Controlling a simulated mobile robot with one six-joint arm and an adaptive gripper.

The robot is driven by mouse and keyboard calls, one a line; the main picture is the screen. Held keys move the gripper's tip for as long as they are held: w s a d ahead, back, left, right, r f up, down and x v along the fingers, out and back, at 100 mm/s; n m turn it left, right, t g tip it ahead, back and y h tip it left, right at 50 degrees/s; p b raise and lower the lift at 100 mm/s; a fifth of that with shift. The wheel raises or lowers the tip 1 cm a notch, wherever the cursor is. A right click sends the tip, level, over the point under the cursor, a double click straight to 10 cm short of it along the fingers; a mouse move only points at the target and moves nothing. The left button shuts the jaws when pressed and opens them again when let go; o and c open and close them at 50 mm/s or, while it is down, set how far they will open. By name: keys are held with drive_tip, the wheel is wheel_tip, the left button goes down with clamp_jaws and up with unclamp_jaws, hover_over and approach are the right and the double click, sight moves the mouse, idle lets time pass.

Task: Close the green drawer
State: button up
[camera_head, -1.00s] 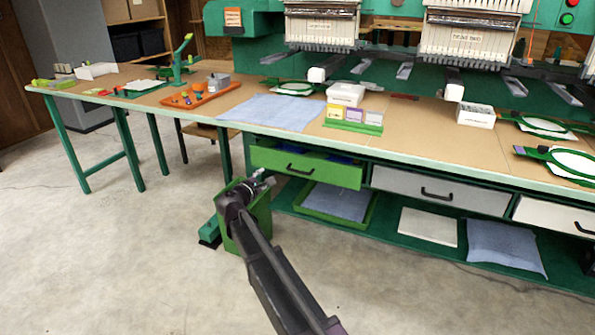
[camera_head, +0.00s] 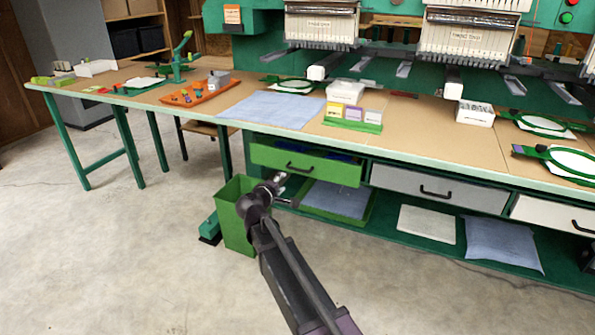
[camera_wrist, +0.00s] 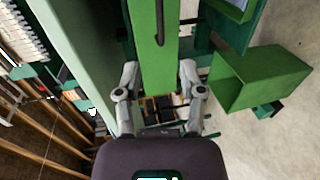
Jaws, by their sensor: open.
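The green drawer (camera_head: 306,167) stands partly out from under the long table, with some blue contents showing behind its front. Its dark bar handle (camera_head: 299,169) is on the front face. My gripper (camera_head: 283,180) is just in front of the drawer's lower left part in the head view. In the wrist view, my gripper (camera_wrist: 159,70) is open and empty, with its fingers spread on either side of the green drawer front (camera_wrist: 148,62). The handle (camera_wrist: 160,22) shows farther up that view. I cannot tell whether a finger touches the drawer.
A green bin (camera_head: 232,218) stands on the floor left of my gripper; it also shows in the wrist view (camera_wrist: 236,88). A grey drawer (camera_head: 438,190) and a white drawer (camera_head: 552,214) are to the right. A low green shelf holds cloths and a tray. The front floor is clear.

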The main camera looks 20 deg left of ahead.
sight(297, 170)
drive_tip(key=b+x, duration=0.3)
drive_tip(key=x, duration=1)
drive_tip(key=shift+w+f, duration=0.1)
drive_tip(key=shift+w, duration=0.2)
clamp_jaws()
